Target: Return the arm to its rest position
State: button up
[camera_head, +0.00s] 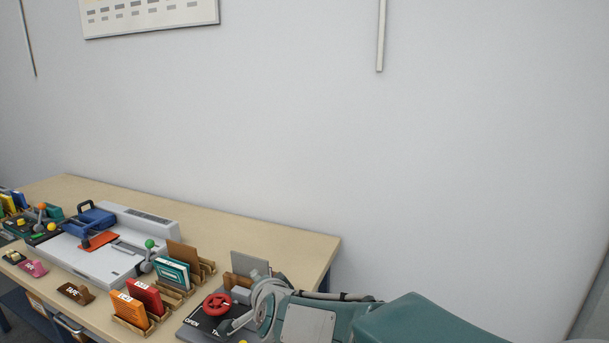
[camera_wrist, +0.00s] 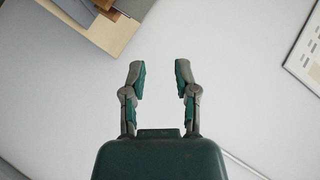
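My gripper (camera_wrist: 159,78) shows in the wrist view with its two fingers spread apart. Nothing is between the fingertips, and pale wall lies behind them. In the head view my teal arm (camera_head: 425,321) comes in at the lower right and overlaps the right end of the workbench. The fingers are hard to make out there among the grey parts. No held object shows in either view.
The workbench (camera_head: 285,238) runs along the wall at left. It carries a grey machine (camera_head: 95,262), an orange pack (camera_head: 129,310), a red pack (camera_head: 146,296) and a red knob (camera_head: 217,304) close to my arm. A wall chart (camera_wrist: 306,56) hangs above. Bare wall fills the right.

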jog(key=s+d+n+g+h, duration=0.4)
jog(key=s+d+n+g, duration=0.3)
jog(key=s+d, duration=1.7)
jog(key=s+n, duration=0.1)
jog(key=s, duration=0.1)
jog(key=shift+s+d+f+h, duration=0.15)
jog(key=shift+s+h, duration=0.15)
